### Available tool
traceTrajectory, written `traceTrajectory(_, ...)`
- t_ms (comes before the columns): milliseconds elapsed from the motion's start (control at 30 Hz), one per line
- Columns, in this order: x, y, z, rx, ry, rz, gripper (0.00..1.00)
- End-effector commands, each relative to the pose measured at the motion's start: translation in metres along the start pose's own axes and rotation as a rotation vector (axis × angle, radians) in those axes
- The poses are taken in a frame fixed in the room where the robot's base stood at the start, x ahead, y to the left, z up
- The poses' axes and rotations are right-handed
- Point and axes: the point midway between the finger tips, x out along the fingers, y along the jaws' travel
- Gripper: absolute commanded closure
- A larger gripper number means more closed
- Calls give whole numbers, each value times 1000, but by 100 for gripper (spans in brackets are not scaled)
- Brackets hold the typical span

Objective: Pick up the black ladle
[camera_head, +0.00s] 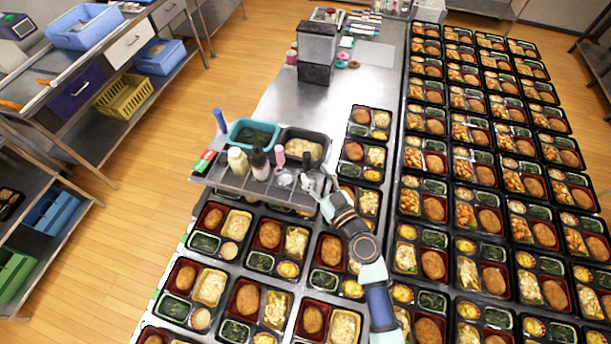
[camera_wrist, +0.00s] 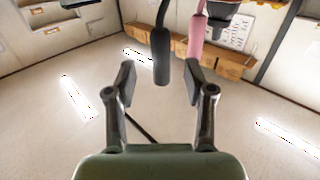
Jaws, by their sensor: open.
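The black ladle shows its handle (camera_head: 306,159) upright at the right end of the raised shelf in the head view. In the wrist view the black handle (camera_wrist: 161,55) comes down from the top edge, its rounded end lying between my two fingers in the picture. The ladle's bowl is not clear in either view. My gripper (camera_head: 317,184) is beside the shelf's right end, just by the handle; it also shows in the wrist view (camera_wrist: 160,80). Its fingers are open, with a gap on both sides of the handle.
A pink handle (camera_wrist: 196,38) is close to the right of the black one. Bottles (camera_head: 238,161) and a teal container (camera_head: 253,124) crowd the shelf (camera_head: 228,183). Filled bento trays (camera_head: 245,297) cover the table in front and to the right.

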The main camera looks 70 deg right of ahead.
Motion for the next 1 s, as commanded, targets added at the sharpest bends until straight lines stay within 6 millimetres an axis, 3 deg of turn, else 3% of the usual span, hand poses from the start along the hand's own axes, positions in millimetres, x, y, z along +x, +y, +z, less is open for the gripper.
traceTrajectory(67,3,0,0,0,0,0,47)
traceTrajectory(333,46,-3,0,0,0,-1,47)
traceTrajectory(600,52,-3,2,-1,-1,0,47)
traceTrajectory(933,51,-2,2,-1,-1,0,100)
traceTrajectory(1000,51,-2,2,-1,-1,0,100)
